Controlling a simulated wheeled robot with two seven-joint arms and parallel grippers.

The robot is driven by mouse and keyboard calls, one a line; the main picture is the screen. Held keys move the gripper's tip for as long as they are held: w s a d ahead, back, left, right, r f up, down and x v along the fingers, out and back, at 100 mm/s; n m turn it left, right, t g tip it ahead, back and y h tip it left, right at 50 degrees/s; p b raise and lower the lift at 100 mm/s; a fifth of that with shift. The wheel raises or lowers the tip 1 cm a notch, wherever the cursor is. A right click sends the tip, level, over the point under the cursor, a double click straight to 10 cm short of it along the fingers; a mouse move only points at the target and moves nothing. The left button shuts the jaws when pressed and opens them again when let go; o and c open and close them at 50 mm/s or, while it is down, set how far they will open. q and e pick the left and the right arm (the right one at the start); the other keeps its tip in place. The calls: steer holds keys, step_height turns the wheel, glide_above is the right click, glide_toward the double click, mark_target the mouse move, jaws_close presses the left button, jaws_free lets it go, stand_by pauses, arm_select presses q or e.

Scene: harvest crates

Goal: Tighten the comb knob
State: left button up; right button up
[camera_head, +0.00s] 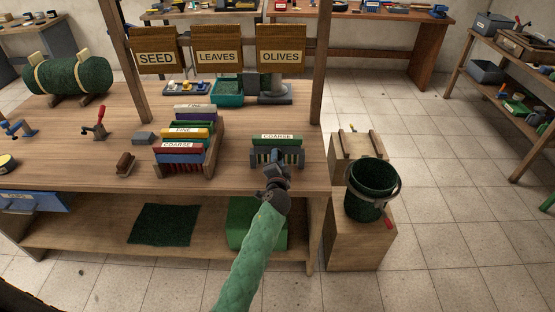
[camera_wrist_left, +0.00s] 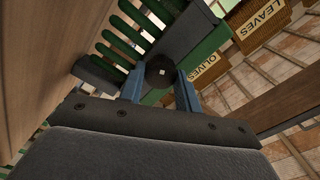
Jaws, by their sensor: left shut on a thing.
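The green comb labelled COARSE (camera_head: 278,137) stands in a dark holder at the front right of the wooden bench. Its green teeth (camera_wrist_left: 120,45) show in the left wrist view. A dark round knob (camera_wrist_left: 161,71) with a small pale centre sits on the comb's side. My left gripper (camera_wrist_left: 160,88) has its two blue fingers on either side of the knob and is shut on it. In the head view the left gripper (camera_head: 276,168) reaches the comb's front from below, hiding the knob. My right gripper is in neither view.
A rack of combs labelled FINE and COARSE (camera_head: 185,147) stands left of the green comb. Bins marked SEED, LEAVES and OLIVES (camera_head: 281,57) hang behind. A dark green bucket (camera_head: 368,190) stands on a wooden stand at right.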

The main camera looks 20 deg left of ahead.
arm_select(q)
steer(key=m, duration=0.2)
steer(key=shift+m, duration=0.3)
steer(key=shift+f+m+p, duration=0.1)
steer(key=shift+m+p, duration=0.4)
steer(key=shift+m, duration=0.9)
steer(key=shift+f, duration=0.1)
steer(key=o, duration=1)
steer(key=shift+c, duration=0.2)
steer(key=shift+s+d, duration=0.15)
steer(key=shift+s, duration=0.3)
steer(key=b+v, duration=0.2)
steer(key=v, duration=0.5)
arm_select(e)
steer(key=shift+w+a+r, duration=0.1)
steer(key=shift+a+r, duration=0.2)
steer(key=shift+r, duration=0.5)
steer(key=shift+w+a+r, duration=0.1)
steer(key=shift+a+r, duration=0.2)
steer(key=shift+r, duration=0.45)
